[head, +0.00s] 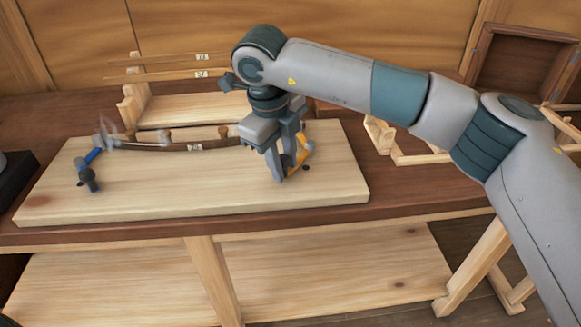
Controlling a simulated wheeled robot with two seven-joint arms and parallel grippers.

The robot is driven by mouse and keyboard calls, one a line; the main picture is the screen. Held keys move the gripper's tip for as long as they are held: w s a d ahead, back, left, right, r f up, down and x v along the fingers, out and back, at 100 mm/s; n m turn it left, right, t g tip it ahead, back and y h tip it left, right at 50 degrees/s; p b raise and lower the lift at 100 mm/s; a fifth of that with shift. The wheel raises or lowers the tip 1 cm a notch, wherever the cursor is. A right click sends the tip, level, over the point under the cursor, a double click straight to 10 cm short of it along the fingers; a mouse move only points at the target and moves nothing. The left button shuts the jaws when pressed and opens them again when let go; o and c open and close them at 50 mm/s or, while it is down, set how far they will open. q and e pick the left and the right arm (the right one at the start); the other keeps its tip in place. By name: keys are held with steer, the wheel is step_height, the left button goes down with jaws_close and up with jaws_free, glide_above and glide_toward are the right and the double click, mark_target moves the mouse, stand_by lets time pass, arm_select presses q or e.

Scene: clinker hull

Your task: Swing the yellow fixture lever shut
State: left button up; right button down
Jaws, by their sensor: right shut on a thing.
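The yellow fixture lever (304,152) shows as a short yellow piece at the right end of the light wooden board, partly hidden by my right gripper. My right gripper (286,170) points down over the board, with its fingers shut on the yellow lever. How far the lever is swung cannot be told behind the fingers. A dark curved wooden strip (175,147) with a label lies along the board, its right end close to my gripper. A blue lever (94,155) stands at the strip's left end. My left gripper is not in view.
The light board (130,200) lies on a dark brown bench (395,206). Behind it, a wooden rack (132,105) carries thin labelled strips. A wooden frame (410,157) stands to the right. The board's front part is clear.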

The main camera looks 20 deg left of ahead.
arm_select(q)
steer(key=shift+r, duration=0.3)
arm_select(e)
steer(key=shift+a, duration=0.1)
steer(key=c, duration=1.4)
jaws_free()
steer(key=shift+a, duration=0.1)
steer(key=shift+c, duration=0.2)
steer(key=shift+r, duration=0.15)
steer(key=shift+s+r, duration=0.1)
steer(key=shift+r, duration=0.5)
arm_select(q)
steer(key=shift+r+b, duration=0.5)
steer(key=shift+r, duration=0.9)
arm_select(e)
step_height(320, 180, up, 16)
steer(key=s+a, duration=0.1)
steer(key=s, duration=0.2)
steer(key=shift+f, duration=0.15)
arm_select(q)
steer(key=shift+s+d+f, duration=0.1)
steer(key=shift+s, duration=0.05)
arm_select(e)
steer(key=shift+a, duration=0.1)
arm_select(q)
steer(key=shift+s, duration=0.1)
arm_select(e)
steer(key=shift+f, duration=0.1)
